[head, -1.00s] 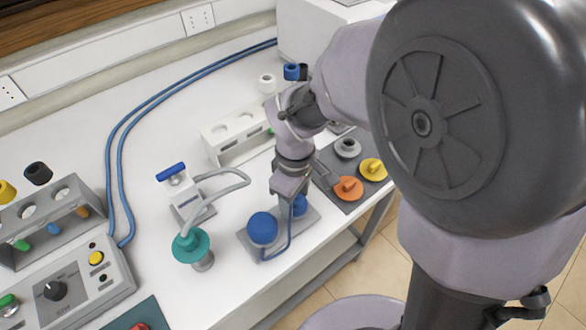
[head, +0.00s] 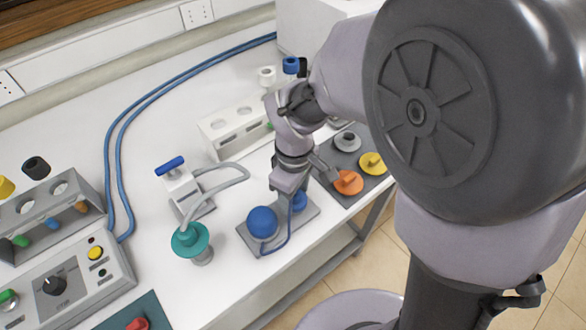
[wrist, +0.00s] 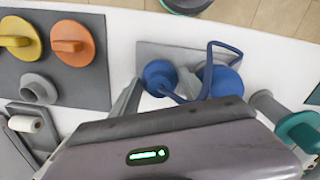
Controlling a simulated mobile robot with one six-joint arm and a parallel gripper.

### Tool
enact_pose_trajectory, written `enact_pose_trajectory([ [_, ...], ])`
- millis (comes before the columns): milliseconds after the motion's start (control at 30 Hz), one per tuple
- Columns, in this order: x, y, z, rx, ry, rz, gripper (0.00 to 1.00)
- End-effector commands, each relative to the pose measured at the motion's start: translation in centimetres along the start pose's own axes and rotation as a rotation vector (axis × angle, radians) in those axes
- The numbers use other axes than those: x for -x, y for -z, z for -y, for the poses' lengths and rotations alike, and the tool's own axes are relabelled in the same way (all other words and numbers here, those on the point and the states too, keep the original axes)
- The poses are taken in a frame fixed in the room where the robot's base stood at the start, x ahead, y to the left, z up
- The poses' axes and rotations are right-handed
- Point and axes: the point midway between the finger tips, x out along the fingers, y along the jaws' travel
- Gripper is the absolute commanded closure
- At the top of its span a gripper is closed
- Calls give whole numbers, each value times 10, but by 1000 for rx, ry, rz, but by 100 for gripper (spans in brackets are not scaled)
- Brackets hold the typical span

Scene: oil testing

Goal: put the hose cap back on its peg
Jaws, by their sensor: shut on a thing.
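My gripper (head: 290,190) points down over a grey plate (head: 312,213) near the table's front edge and is shut on a small blue cap (head: 300,201). In the wrist view the cap (wrist: 158,74) shows between my fingers. A thin blue hose (head: 287,234) joins the cap's side to a larger blue dome (head: 262,221) on the same plate; the dome (wrist: 222,80) is right of the cap in the wrist view. My gripper and the cap hide any peg beneath, so I cannot tell whether the cap is seated or raised.
A teal cap (head: 190,239) with a grey hose stands left of the plate, by a white device (head: 180,187). A dark mat with orange (head: 348,182) and yellow (head: 372,162) knobs lies right. A white rack (head: 228,125) stands behind.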

Motion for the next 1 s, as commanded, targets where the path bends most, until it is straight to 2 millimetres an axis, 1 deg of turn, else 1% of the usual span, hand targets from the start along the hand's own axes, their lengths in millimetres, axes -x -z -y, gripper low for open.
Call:
enact_pose_trajectory([
  [200, -5, 0, 0, 0, 0, 0, 92],
  [233, -5, 0, 0, 0, 0, 0, 43],
  [267, -4, 0, 0, 0, 0, 0, 38],
  [533, -4, 0, 0, 0, 0, 0, 38],
  [633, 0, 0, 0, 0, 0, 0, 38],
  [1000, 43, 0, 0, 0, -1, -1, 38],
])
